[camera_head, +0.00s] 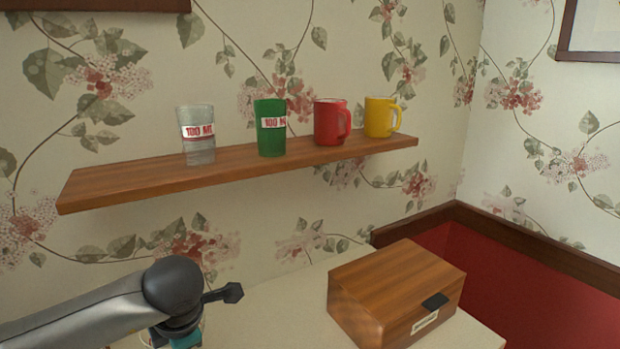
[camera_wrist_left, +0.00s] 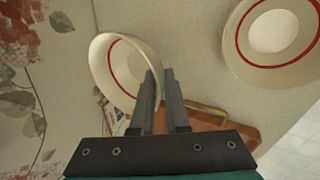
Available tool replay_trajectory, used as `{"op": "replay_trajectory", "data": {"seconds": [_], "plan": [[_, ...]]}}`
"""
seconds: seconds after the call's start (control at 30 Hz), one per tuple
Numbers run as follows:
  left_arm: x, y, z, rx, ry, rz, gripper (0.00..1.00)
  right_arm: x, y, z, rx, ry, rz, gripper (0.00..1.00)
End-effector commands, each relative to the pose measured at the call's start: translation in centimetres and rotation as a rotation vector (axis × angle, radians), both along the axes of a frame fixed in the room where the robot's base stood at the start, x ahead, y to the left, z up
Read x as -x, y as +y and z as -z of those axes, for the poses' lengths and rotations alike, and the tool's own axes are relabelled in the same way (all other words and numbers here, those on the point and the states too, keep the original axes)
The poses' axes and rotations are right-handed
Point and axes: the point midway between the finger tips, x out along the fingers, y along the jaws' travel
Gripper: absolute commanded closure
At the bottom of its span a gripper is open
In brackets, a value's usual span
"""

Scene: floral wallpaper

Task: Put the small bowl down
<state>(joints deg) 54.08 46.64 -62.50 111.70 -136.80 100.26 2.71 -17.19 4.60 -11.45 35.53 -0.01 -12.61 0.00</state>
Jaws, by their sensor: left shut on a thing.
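The small bowl (camera_wrist_left: 103,67), cream with a red ring inside, shows in the left wrist view. My left gripper (camera_wrist_left: 160,74) is shut on its right-hand rim, and the bowl is tilted, its inside facing the camera. The gap between the bowl and the surface below cannot be told. My right gripper is in no view.
A second, larger-looking cream bowl (camera_wrist_left: 243,50) stands right of the small one on the pale counter (camera_wrist_left: 190,55). A wooden item (camera_wrist_left: 205,121) lies partly behind my fingers. A wooden box (camera_head: 385,282) stands on the counter. A wall shelf (camera_head: 230,172) holds cups and mugs.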

Motion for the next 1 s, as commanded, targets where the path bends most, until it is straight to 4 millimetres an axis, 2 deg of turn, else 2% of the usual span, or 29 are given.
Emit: {"op": "replay_trajectory", "data": {"seconds": [0.3, 1.0], "plan": [[1.3, -1.8, -1.2, 0.000, -0.001, 0.559, 1.00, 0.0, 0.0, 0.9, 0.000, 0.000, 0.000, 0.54], [4.3, -4.9, -4.9, 0.000, -0.004, 1.613, 1.00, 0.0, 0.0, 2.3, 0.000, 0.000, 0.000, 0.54]]}}
